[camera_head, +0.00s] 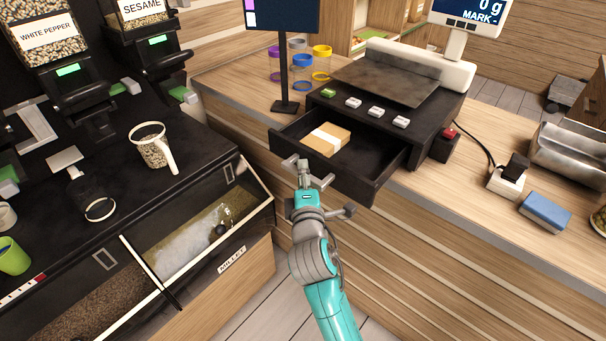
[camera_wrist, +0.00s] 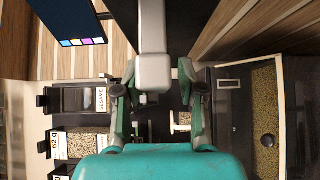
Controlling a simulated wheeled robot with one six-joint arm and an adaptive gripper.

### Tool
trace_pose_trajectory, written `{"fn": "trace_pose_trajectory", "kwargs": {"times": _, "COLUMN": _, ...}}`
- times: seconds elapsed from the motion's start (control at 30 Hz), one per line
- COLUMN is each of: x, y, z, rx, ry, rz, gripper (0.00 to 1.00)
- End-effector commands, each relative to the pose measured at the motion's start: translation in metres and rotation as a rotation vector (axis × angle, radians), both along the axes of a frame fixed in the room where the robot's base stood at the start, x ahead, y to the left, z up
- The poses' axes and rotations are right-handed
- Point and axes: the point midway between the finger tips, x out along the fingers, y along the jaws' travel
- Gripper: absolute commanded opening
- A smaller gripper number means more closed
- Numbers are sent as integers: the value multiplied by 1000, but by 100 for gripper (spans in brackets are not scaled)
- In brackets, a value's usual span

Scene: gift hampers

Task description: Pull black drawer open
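The black drawer (camera_head: 375,186) sits under the scale on the wooden counter. In the head view it stands pulled out, with its inside showing. A tan packet with a white band (camera_head: 326,139) lies in it. My gripper (camera_head: 307,172) is at the drawer's front face, left of its middle. Its fingers are spread apart. In the wrist view my gripper (camera_wrist: 157,92) also shows a gap between its fingers. A pale grey bar stands between them there; I cannot tell what it belongs to. Whether the fingers touch the drawer is unclear.
A black bin counter (camera_head: 115,200) with dispensers and a millet bin (camera_head: 190,240) is close on the left. A monitor (camera_head: 284,60) stands behind the drawer's left side. A blue block (camera_head: 545,213) lies on the counter at right. Bare floor shows below the arm's left side.

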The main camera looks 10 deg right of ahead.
Motion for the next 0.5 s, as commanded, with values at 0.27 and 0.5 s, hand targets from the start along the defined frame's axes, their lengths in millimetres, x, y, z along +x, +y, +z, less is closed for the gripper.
{"fn": "trace_pose_trajectory", "kwargs": {"times": 0.27, "x": 0, "y": 0, "z": 1, "rx": 0, "ry": -2, "rz": 0, "gripper": 44}}
{"fn": "trace_pose_trajectory", "kwargs": {"times": 0.5, "x": -22, "y": 4, "z": 0, "rx": 0, "ry": -2, "rz": 2, "gripper": 44}}
